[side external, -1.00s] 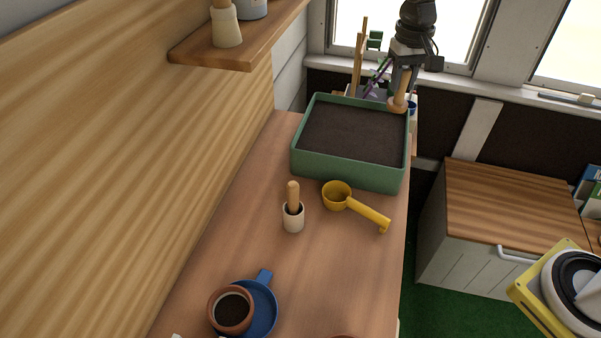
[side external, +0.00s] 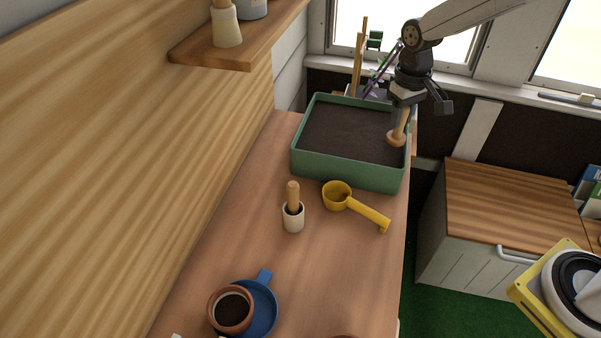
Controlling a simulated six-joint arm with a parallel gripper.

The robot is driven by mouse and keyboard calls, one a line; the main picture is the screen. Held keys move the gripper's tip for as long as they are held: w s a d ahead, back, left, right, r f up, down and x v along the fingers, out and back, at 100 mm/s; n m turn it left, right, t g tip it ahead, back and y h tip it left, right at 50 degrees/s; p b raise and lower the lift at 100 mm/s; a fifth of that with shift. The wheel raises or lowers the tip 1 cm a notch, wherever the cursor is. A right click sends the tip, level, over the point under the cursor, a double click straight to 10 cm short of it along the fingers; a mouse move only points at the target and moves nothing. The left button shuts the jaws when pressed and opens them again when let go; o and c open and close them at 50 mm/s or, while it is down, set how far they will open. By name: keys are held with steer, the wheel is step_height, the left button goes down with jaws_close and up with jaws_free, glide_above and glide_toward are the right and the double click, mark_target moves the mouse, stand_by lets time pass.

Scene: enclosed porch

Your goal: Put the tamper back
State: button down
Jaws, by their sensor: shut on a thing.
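The tamper (side external: 396,138) is a light wooden piece with a slim handle and a round, wider foot. My gripper (side external: 405,106) is shut on its handle and holds it slightly tilted, foot down. The tamper shows over the right side of the green soil tray (side external: 345,176); whether its foot touches the dark soil I cannot tell. The soil in the tray looks flat.
A white cup (side external: 293,221) with a wooden-handled tool (side external: 293,194) stands before the tray, beside a yellow scoop (side external: 354,206). A wooden shelf (side external: 245,52) juts from the left wall.

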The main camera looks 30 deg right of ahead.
steer(key=shift+r, duration=0.1)
steer(key=shift+r, duration=0.5)
steer(key=r, duration=0.4)
steer(key=shift+s+a, duration=0.1)
steer(key=shift+a, duration=0.15)
steer(key=s+a+n, duration=0.2)
steer(key=s+a, duration=1.2)
steer(key=a, duration=0.2)
step_height(320, 180, down, 10)
steer(key=shift+s+a+f, duration=0.15)
steer(key=shift+s+a, duration=0.1)
steer(key=shift+f, duration=1.75)
